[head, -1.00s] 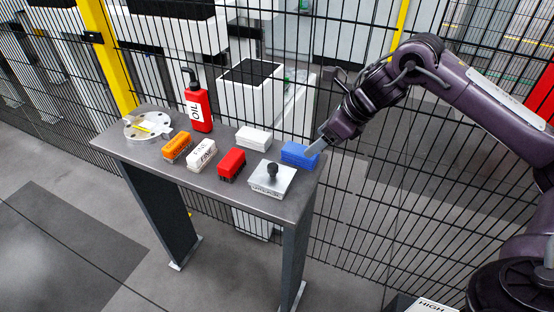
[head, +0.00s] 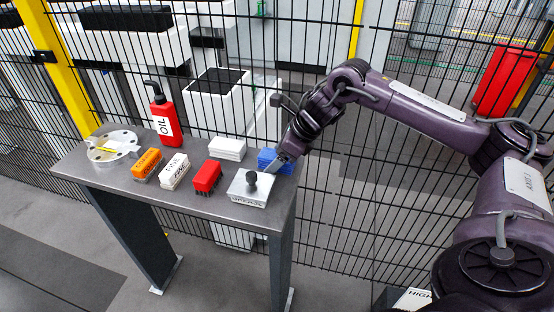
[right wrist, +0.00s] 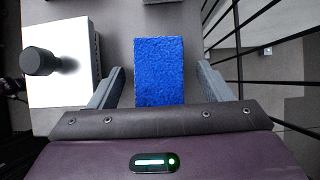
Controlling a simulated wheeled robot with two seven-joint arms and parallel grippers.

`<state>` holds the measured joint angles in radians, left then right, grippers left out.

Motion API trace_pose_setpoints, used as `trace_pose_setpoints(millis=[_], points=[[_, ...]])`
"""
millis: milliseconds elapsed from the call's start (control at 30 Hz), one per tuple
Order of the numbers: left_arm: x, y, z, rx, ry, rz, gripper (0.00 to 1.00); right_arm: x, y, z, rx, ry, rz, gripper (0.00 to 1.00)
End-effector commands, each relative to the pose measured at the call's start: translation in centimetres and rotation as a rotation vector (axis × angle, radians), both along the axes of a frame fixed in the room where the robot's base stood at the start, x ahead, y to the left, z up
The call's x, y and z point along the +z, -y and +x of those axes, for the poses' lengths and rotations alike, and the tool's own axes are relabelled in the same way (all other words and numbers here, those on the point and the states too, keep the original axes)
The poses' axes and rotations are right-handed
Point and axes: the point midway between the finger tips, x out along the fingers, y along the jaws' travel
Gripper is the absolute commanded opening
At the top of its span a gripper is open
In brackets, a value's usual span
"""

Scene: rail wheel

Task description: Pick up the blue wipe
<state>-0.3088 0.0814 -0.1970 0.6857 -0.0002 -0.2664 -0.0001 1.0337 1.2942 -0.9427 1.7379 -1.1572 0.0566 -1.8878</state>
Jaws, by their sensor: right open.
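The blue wipe (head: 275,160) is a rough-textured blue block at the right end of the grey table (head: 135,192). In the right wrist view, the blue wipe (right wrist: 159,70) lies between the two open fingers of my right gripper (right wrist: 160,88), with a gap on each side. In the head view, my right gripper (head: 282,162) is at the wipe and partly covers its right side. My left gripper is not in either view.
A metal block with a black knob (head: 249,188) stands close beside the wipe. A white block (head: 227,148), a red brush (head: 207,176), a white brush (head: 174,170), an orange brush (head: 147,163) and a red oil bottle (head: 163,122) share the table. Wire fence (head: 350,220) runs behind.

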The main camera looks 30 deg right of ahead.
Motion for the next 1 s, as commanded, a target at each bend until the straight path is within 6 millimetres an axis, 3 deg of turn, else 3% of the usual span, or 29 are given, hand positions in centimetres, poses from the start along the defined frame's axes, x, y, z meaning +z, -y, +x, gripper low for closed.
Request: trace_pose_setpoints(millis=[100, 500, 833, 1000], points=[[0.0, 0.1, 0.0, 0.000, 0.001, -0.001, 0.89, 0.0, 0.0, 0.0, 0.000, 0.000, 0.000, 0.72], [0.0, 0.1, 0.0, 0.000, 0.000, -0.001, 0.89, 0.0, 0.0, 0.0, 0.001, -0.001, 0.001, 0.23], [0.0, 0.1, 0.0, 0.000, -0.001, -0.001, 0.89, 0.4, 0.0, 0.0, 0.000, 0.001, 0.001, 0.23], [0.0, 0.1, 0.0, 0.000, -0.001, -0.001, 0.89, 2.1, 0.0, 0.1, 0.000, 0.004, 0.002, 0.23]])
